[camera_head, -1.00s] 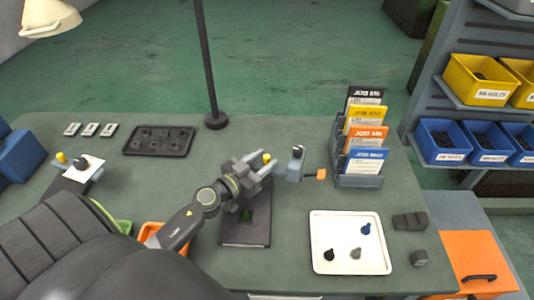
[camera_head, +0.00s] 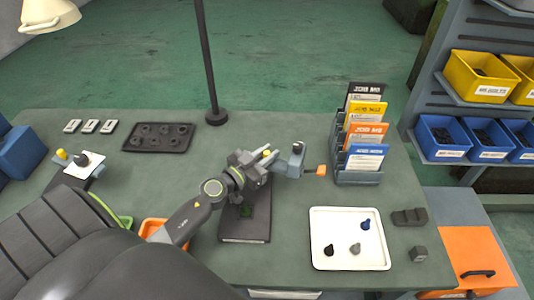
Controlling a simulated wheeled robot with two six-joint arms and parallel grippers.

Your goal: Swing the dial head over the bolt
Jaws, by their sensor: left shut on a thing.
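The dial head is a blue-grey block (camera_head: 296,163) with a small dark-rimmed dial on top and an orange tip (camera_head: 321,170) pointing right. It is right of the dark flat stand base (camera_head: 244,228). My left gripper (camera_head: 278,161) reaches in from the lower left and is shut on the near left side of the dial head; the exact contact is small and partly hidden. A yellow knob (camera_head: 267,153) shows beside the fingers. A green patch (camera_head: 247,210) shows on the base below the wrist. I cannot make out the bolt. My right gripper is out of view.
A rack of job cards (camera_head: 359,178) stands close to the right of the orange tip. A white tray (camera_head: 322,262) with several small pieces is in front. A dark lamp post (camera_head: 212,80) rises behind. A black tray (camera_head: 183,130) lies at the left.

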